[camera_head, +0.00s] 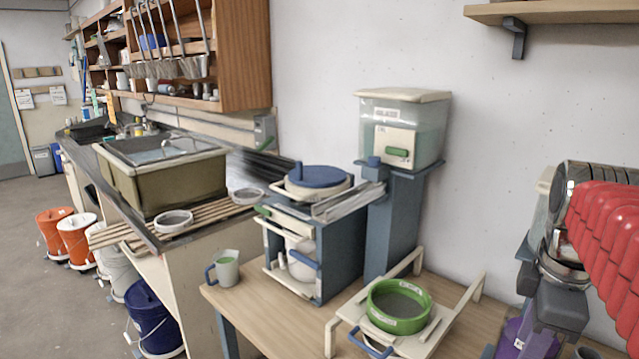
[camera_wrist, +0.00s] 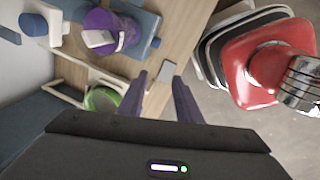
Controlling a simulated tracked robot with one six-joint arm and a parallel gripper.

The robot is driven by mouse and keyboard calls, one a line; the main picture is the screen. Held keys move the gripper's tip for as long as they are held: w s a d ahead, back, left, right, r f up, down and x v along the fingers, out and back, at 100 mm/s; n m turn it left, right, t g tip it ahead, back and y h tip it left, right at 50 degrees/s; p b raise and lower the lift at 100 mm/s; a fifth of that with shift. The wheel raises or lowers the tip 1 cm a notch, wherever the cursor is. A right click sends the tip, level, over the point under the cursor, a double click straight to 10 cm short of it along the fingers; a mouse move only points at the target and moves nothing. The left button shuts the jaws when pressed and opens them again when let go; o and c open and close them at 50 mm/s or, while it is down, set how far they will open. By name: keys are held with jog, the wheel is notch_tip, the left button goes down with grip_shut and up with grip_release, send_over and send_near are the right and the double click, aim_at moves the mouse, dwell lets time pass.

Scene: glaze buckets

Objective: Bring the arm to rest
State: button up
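My gripper (camera_wrist: 159,77) shows in the wrist view. Its two dark purple fingers stand apart with nothing between them, so it is open and empty. The fingers point over the wooden table (camera_wrist: 182,35), near its edge in that view.
A green sieve (camera_head: 398,306) sits on a cream rack on the table (camera_head: 237,303). A purple container (camera_wrist: 110,32) stands near my gripper. A blue-framed stand (camera_head: 340,250), a mug (camera_head: 226,268) and a clear-walled bin (camera_head: 403,130) stand farther left. Buckets (camera_head: 152,318) line the floor.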

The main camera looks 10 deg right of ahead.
jog(key=a+f+m+t, duration=0.1)
jog(key=a+f+m, duration=0.2)
jog(key=a, duration=0.3)
jog(key=s+a+f+m+t, duration=0.1)
jog(key=a+f+m, duration=0.2)
jog(key=a, duration=0.3)
jog(key=s+a+f+m+t+y, duration=0.1)
jog(key=a+f+m, duration=0.2)
jog(key=a+m, duration=0.2)
jog(key=shift+a+f+t, duration=0.2)
jog(key=shift+a+t, duration=0.2)
jog(key=shift+a, duration=0.65)
